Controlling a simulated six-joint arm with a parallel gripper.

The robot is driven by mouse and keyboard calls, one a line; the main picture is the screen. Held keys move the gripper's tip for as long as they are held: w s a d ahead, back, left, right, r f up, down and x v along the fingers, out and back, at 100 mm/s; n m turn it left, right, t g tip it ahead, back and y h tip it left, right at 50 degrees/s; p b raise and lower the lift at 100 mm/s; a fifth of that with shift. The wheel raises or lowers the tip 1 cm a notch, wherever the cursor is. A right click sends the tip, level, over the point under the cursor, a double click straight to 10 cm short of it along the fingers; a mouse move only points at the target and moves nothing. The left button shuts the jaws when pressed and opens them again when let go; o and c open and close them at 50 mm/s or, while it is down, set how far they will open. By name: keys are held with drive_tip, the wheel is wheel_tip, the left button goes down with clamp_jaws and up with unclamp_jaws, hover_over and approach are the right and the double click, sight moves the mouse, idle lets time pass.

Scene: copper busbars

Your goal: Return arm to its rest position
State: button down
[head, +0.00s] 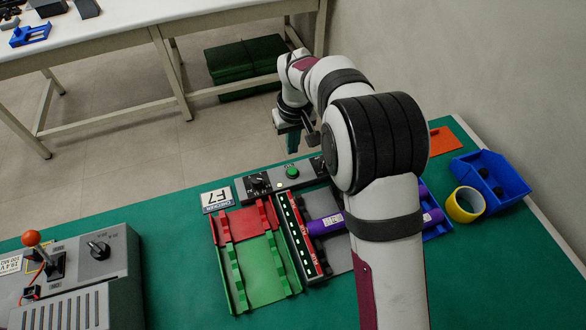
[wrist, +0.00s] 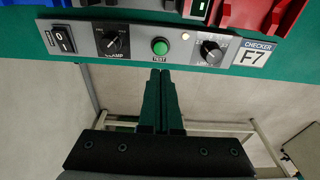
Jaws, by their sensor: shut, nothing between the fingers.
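My gripper (head: 291,140) hangs past the far edge of the green bench, beyond the grey control panel (head: 290,176), with its fingers pointing down. In the wrist view the two dark green fingers (wrist: 160,75) are together with nothing between them. Their tips appear just short of the panel (wrist: 135,45) in that picture, below its green test button (wrist: 160,46). My arm reaches up from the bottom right of the head view and hides part of the bench and the panel's right end.
Red and green trays (head: 247,225), a black strip with lights (head: 299,233) and a purple cylinder (head: 326,224) lie on the bench. A blue bin (head: 507,172) and yellow roll (head: 464,205) stand right. A grey joystick box (head: 75,280) is left. A white table (head: 170,21) stands behind.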

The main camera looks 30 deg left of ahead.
drive_tip(key=s+d+r+m, duration=0.35)
drive_tip(key=d+r, duration=0.45)
drive_tip(key=d, duration=0.4)
drive_tip(key=s+d+r+m, duration=0.4)
drive_tip(key=s+d+m, duration=0.2)
drive_tip(key=s+d, duration=0.55)
drive_tip(key=s+d+f+m, duration=0.1)
drive_tip(key=s+d+m, duration=0.1)
drive_tip(key=s, duration=0.4)
drive_tip(key=s+d+f+m+g, duration=0.1)
drive_tip(key=s+d+m, duration=0.1)
drive_tip(key=s, duration=0.4)
drive_tip(key=shift+d+m+y, duration=0.25)
drive_tip(key=shift+m+y, duration=0.15)
drive_tip(key=shift+m, duration=0.15)
idle(2.6)
